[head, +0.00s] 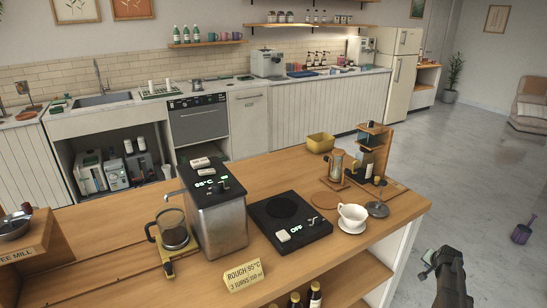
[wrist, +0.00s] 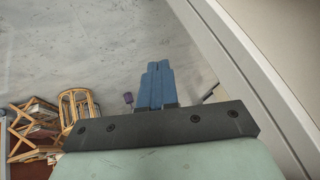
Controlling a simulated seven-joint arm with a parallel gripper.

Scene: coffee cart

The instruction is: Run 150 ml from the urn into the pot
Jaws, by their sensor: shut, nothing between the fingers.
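The urn (head: 222,222) is a steel box with a black top and a display reading about 95°C, standing on the wooden counter. The glass pot (head: 174,236) has a dark handle and stands on a yellow-edged stand (head: 181,268) left of the urn, close to its side. I cannot tell the liquid level in it. My gripper (head: 426,264) is off the counter's right end, over the floor, well apart from urn and pot. In the wrist view its blue fingers (wrist: 157,84) are together with nothing between them.
A black hot plate (head: 283,212) reading OFF sits right of the urn, with a white dripper cup (head: 352,216) beside it. A card (head: 243,275) reads "ROUGH 95°C, 3 turns 150 ml". A wooden rack (head: 374,150) stands at the back right.

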